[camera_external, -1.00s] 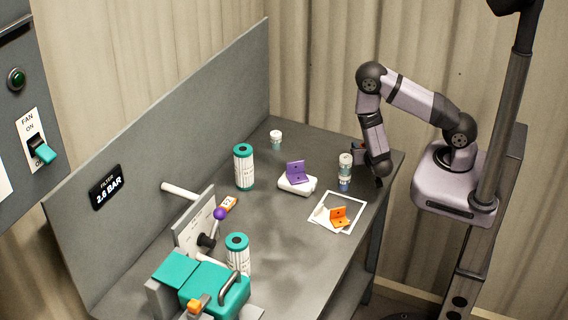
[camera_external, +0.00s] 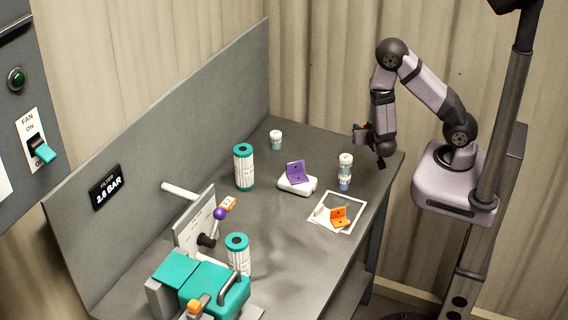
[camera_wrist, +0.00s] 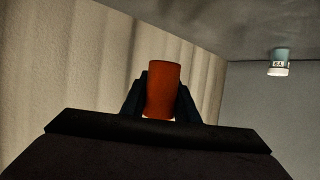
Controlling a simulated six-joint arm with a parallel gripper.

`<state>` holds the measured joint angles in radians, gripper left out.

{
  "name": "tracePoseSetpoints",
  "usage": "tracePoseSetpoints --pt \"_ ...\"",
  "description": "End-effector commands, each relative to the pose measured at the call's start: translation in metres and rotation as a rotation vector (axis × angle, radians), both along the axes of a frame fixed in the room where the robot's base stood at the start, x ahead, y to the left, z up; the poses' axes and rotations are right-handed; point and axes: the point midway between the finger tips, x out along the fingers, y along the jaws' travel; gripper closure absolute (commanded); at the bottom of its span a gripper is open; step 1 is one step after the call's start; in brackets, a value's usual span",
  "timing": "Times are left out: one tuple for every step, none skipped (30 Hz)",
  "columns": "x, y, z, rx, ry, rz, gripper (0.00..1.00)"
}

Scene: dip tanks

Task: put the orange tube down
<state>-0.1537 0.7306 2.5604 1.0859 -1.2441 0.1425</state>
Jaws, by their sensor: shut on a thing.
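The orange tube (camera_wrist: 163,88) stands out between the two dark fingers of my gripper (camera_wrist: 162,105) in the wrist view. The fingers are shut on its sides. In the external view my gripper (camera_external: 362,134) is above the far right corner of the table, and only a small bit of orange shows at it. The gripper appears raised clear of the table top.
A stack of small jars (camera_external: 345,172) stands just left of my arm. A small jar (camera_external: 276,140) stands at the back; it also shows in the wrist view (camera_wrist: 279,63).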

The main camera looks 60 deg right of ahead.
Motion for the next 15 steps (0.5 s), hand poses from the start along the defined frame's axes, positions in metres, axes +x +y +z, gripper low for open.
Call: tracePoseSetpoints --pt "0.000 0.000 0.000 0.000 0.000 0.000 0.96" --pt "0.000 0.000 0.000 0.000 0.000 0.000 0.96" --pt "0.001 0.001 0.000 0.000 0.000 0.001 0.96" --pt "0.001 0.001 0.000 -0.001 -0.001 0.003 0.96" --pt "0.002 0.003 0.000 0.000 -0.002 0.006 0.96" --pt "0.005 0.005 0.000 0.001 -0.003 0.012 0.96" --pt "0.007 0.008 -0.001 0.000 -0.003 0.017 0.96" --pt "0.009 0.011 -0.001 0.000 -0.004 0.024 0.96" --pt "0.013 0.017 -0.001 0.000 -0.005 0.034 0.96" --pt "0.017 0.022 -0.001 0.001 -0.007 0.044 0.96" --pt "0.021 0.028 -0.001 0.001 -0.006 0.055 0.96" --pt "0.027 0.037 -0.001 0.002 -0.007 0.073 0.96" --pt "0.031 0.045 0.000 0.001 -0.008 0.088 0.96" --pt "0.036 0.054 0.000 0.002 -0.009 0.105 0.96" --pt "0.043 0.066 0.000 0.004 -0.009 0.128 0.96"
